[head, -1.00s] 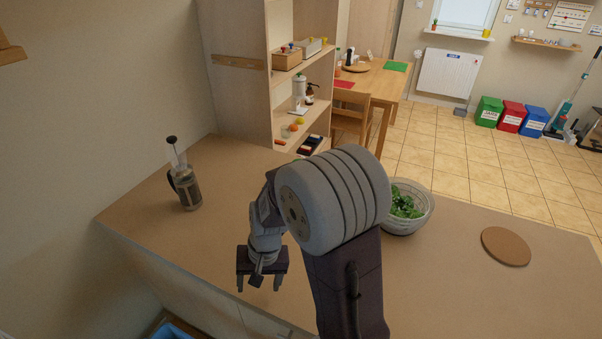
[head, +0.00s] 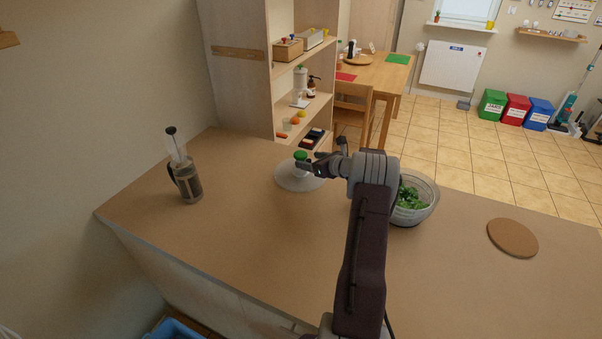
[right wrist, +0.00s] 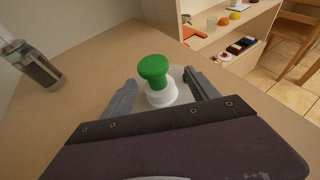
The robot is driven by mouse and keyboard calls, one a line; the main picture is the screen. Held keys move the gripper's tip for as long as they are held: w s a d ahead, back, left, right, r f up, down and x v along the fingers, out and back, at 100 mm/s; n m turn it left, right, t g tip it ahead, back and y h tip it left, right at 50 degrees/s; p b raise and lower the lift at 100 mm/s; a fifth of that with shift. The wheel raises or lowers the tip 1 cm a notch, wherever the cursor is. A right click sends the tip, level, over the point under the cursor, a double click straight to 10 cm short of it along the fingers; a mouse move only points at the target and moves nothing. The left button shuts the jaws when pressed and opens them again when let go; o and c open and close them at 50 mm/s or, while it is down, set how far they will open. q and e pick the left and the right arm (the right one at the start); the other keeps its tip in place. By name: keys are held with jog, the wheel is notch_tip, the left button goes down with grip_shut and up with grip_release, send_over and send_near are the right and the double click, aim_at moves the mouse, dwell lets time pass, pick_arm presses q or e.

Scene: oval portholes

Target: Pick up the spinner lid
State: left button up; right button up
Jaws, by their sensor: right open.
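The spinner lid (head: 294,178) is a pale, see-through disc lying on the counter, with a white hub and a green knob on top. In the right wrist view its green knob (right wrist: 154,70) and white hub (right wrist: 161,93) stand upright between the fingers. My right gripper (head: 308,165) is open around the knob, with a finger on either side; in the right wrist view (right wrist: 160,92) gaps show between the fingers and the knob. Part of the disc is hidden behind the gripper. My left gripper is not in view.
A clear bowl with green leaves (head: 412,203) stands right of my right arm. A French press (head: 187,182) stands at the left of the counter (head: 230,235). A round cork mat (head: 512,237) lies at the right. Shelves (head: 303,95) stand behind the counter.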

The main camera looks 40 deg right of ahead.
aim_at(301, 159)
jog(key=shift+w+a+f, duration=0.1)
jog(key=shift+w+a, duration=0.05)
jog(key=shift+w, duration=0.15)
jog(key=x, duration=0.2)
jog(key=p+x, duration=0.1)
jog(key=x, duration=0.1)
jog(key=shift+a, duration=0.3)
jog(key=shift+w+d+f, duration=0.1)
jog(key=shift+w+f, duration=0.1)
jog(key=shift+w, duration=0.1)
jog(key=shift+s+r, duration=0.1)
jog(key=c, duration=0.4)
grip_shut()
